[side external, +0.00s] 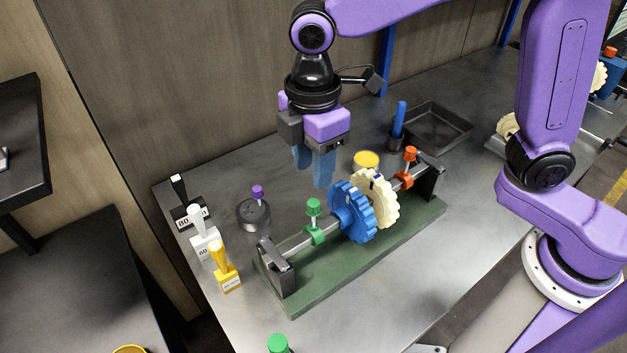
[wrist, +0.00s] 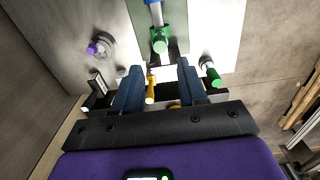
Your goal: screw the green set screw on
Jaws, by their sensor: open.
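A green-headed set screw (side external: 313,207) stands upright in a green collar (side external: 314,236) on the horizontal shaft (side external: 297,246), left of the blue gear (side external: 352,212). Its head also shows at the top of the wrist view (wrist: 160,42). How deep its thread sits is not clear. My gripper (side external: 312,176) points down, open and empty, above and behind the shaft near the blue gear. In the wrist view, its two blue fingers (wrist: 160,74) stand apart with the green head beyond them. Another green-headed piece (side external: 277,343) is cut off by the bottom edge; one also shows at right (wrist: 212,78).
A cream gear (side external: 378,198) and a red-headed screw (side external: 410,154) share the shaft over the green base (side external: 345,272). A purple-topped dark cylinder (side external: 254,214) and labelled black, white and yellow blocks (side external: 227,280) stand left. A dark tray (side external: 440,127) lies behind.

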